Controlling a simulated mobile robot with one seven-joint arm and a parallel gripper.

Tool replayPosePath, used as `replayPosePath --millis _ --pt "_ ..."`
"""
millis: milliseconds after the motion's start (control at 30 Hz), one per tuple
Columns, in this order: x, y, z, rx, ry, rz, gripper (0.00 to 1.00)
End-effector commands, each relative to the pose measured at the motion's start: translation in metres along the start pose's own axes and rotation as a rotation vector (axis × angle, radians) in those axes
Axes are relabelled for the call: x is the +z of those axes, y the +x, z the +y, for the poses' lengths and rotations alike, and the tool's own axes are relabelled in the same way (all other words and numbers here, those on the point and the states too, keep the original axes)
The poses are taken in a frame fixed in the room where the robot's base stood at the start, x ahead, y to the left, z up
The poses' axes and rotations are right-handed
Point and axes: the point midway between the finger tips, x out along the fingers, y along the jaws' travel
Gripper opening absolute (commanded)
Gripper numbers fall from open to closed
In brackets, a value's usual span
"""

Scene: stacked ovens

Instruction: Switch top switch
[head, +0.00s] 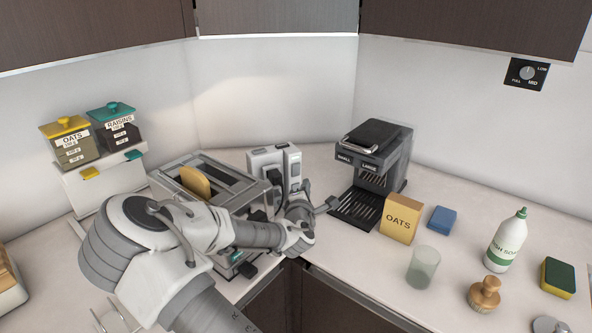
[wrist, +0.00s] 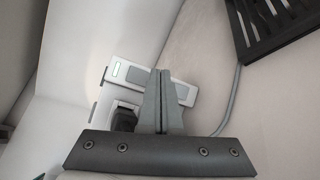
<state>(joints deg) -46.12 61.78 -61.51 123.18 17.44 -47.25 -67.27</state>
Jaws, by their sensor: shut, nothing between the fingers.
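A white upright switch box (head: 262,160) stands against the back corner, between the toaster and the coffee machine. In the wrist view the white box (wrist: 118,87) lies slanted, with grey panels and a small greenish mark near its upper left end. A black plug (wrist: 123,119) sits in its lower part. My gripper (wrist: 160,75) is shut and empty, with its fingertips in front of the box's middle. The fingers hide part of the box; I cannot tell whether they touch it. In the head view my arm's end is right at the box's front, and the fingertips are not clear.
The toaster (head: 224,178) with a bread slice is close on the left. The coffee machine (head: 392,163) and oats box (head: 399,219) stand to the right. A grey cord (wrist: 236,95) runs right of the box. Cabinets hang above.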

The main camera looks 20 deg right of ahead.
Motion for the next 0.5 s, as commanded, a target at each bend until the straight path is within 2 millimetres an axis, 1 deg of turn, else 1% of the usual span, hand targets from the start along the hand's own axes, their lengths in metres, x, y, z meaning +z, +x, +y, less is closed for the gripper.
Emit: replayPosePath --millis 100,200,333,500 --pt "-0.007 0.012 0.006 0.002 0.000 0.002 0.00" --pt "-0.011 0.019 0.010 0.001 0.000 0.001 0.00" --pt "-0.013 0.024 0.012 0.000 0.000 0.000 0.00" --pt "-0.014 0.026 0.014 -0.001 0.000 0.000 0.00"
